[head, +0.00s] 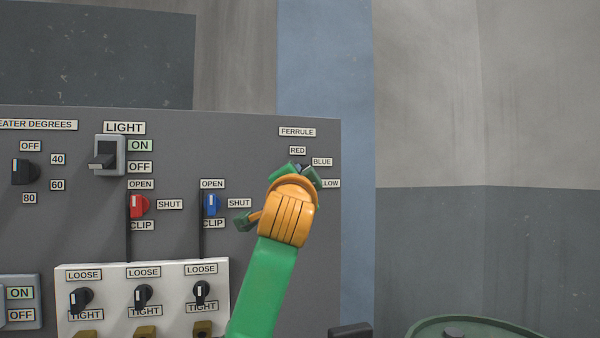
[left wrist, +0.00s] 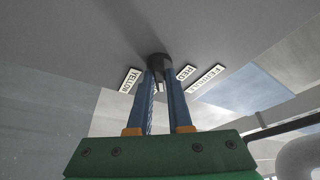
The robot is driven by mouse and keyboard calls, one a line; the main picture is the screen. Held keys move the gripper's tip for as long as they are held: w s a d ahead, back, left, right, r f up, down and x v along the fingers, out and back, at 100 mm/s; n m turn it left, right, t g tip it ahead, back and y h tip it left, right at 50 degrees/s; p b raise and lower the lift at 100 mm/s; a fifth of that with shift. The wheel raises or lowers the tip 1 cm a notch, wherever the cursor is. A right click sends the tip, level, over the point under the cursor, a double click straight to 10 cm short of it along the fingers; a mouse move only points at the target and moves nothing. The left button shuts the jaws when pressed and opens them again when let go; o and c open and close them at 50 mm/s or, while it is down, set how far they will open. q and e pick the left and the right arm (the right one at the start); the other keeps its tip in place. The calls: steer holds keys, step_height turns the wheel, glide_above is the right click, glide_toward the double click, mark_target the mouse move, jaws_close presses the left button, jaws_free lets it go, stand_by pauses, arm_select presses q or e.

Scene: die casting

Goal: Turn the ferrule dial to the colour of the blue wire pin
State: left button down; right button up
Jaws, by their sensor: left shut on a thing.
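The ferrule dial (left wrist: 160,62) is a small dark round knob on the grey panel, seen in the left wrist view. My left gripper (left wrist: 164,76) is shut on it, with one blue finger on each side. In the head view my left gripper (head: 297,173) covers most of the dial, under the FERRULE label (head: 297,132). Labels RED (head: 298,150) and BLUE (head: 322,161) show beside it, and the YELLOW label (head: 331,183) is partly covered. The dial's pointer direction cannot be told. I cannot make out a blue wire pin. My right gripper is not in view.
Left of my arm are a red clip knob (head: 138,206), a blue clip knob (head: 211,205) and a light switch (head: 106,155). A white plate (head: 115,300) with several LOOSE/TIGHT knobs is lower left. A green rounded object (head: 470,326) is lower right.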

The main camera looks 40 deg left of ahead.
arm_select(q)
steer(key=shift+r+m+h, duration=0.1)
steer(key=shift+m+h, duration=0.2)
steer(key=shift+m, duration=0.3)
steer(key=c, duration=0.8)
jaws_free()
steer(key=shift+a, duration=0.1)
steer(key=shift+c, duration=0.2)
steer(key=b+v, duration=0.3)
steer(key=v, duration=0.4)
